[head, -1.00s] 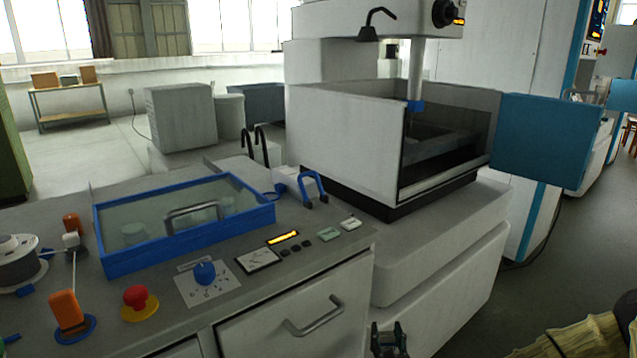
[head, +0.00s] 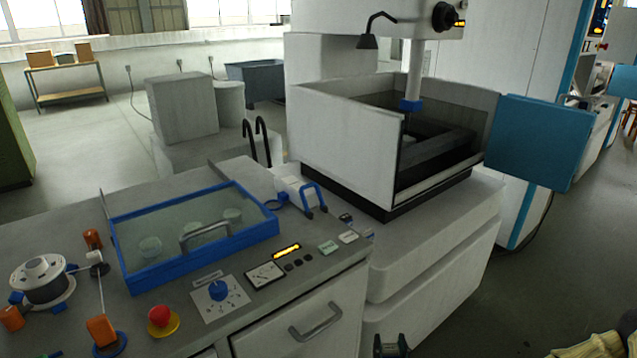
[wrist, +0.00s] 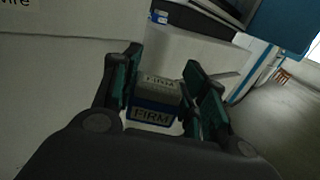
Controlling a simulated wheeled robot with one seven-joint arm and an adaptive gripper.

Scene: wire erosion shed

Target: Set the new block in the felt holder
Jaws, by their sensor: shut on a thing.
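My gripper shows in the wrist view (wrist: 162,78), its dark green fingers on either side of a small block (wrist: 153,115) with a grey top and a blue front face lettered FIRM. It is shut on this block. In the head view only the tip of my gripper (head: 391,347) shows at the bottom edge, in front of the white drawer cabinet; the block cannot be made out there. I cannot tell for sure which part is the felt holder. Small orange parts, one on a blue base (head: 103,333), stand at the bench's left side.
The grey bench carries a blue-framed glass lid (head: 195,232), a red stop button (head: 160,317), a blue knob (head: 218,290) and a wire spool (head: 43,278). The white machine (head: 345,145) with its open blue door (head: 540,140) stands behind.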

